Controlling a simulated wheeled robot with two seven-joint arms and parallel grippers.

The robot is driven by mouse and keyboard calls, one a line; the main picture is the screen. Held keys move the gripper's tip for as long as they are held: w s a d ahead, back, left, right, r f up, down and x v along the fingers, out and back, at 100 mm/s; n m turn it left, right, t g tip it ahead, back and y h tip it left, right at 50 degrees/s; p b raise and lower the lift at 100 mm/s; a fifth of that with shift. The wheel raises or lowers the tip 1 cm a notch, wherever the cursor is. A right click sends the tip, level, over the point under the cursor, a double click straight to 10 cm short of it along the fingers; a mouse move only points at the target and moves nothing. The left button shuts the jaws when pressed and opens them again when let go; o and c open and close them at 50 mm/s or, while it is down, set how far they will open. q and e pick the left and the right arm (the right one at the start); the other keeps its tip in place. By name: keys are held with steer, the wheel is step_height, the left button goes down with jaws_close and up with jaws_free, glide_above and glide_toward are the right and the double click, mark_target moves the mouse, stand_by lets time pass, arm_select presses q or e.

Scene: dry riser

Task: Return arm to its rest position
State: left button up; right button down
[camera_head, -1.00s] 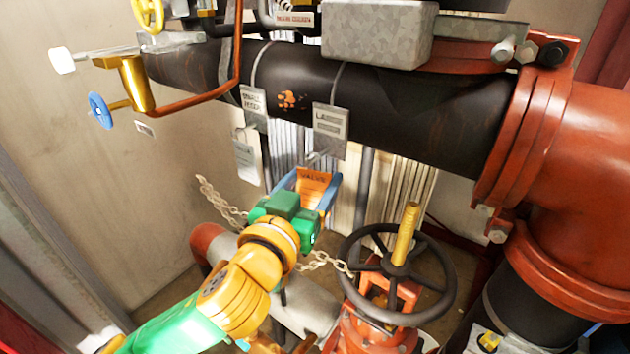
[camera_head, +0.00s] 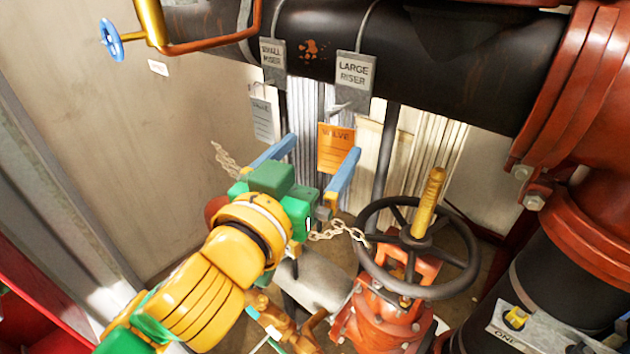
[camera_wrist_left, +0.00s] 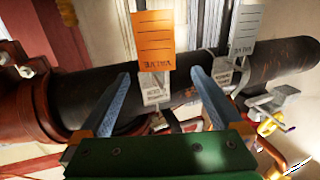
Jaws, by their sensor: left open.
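My left gripper (camera_head: 324,144) is open, its two blue fingers wide apart, above the left side of the black handwheel. An orange tag marked VALVE (camera_head: 337,148) shows between and beyond the fingertips in the head view. In the left wrist view the same tag (camera_wrist_left: 153,40) appears upside down, just past the open fingers (camera_wrist_left: 158,73), with visible space on both sides. Whether a finger touches it cannot be told. My left arm reaches in from the lower left. My right gripper is not in view.
A black handwheel (camera_head: 378,268) with a yellow handle stands right of the gripper. A chain (camera_head: 335,231) hangs beside it. A black pipe (camera_head: 440,60) with SMALL RISER and LARGE RISER (camera_head: 354,75) tags crosses above. A red flanged pipe (camera_head: 590,190) blocks the right.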

arm_select(q)
steer(key=s+a+f+n+g+y+b, duration=0.1)
steer(key=a+f+g, duration=0.2)
steer(key=f, duration=0.7)
steer(key=s+a+f+n+g+y, duration=0.1)
steer(key=s+a+f+g+y, duration=0.1)
steer(key=f, duration=0.7)
steer(key=s+a+f+g+y+b, duration=0.1)
steer(key=a+f+g, duration=0.2)
steer(key=f, duration=0.7)
steer(key=s+a+f+g+y, duration=0.1)
steer(key=s+a+f+g, duration=0.2)
steer(key=s+f, duration=0.45)
steer(key=s+a+f+g+y, duration=0.1)
steer(key=s+a+f+g, duration=0.2)
steer(key=s+f, duration=0.45)
step_height(320, 180, down, 16)
steer(key=s, duration=0.2)
steer(key=s+a+f+g, duration=0.2)
steer(key=s+f, duration=0.7)
steer(key=s, duration=0.3)
steer(key=shift+a+f, duration=0.2)
steer(key=shift+f, duration=0.2)
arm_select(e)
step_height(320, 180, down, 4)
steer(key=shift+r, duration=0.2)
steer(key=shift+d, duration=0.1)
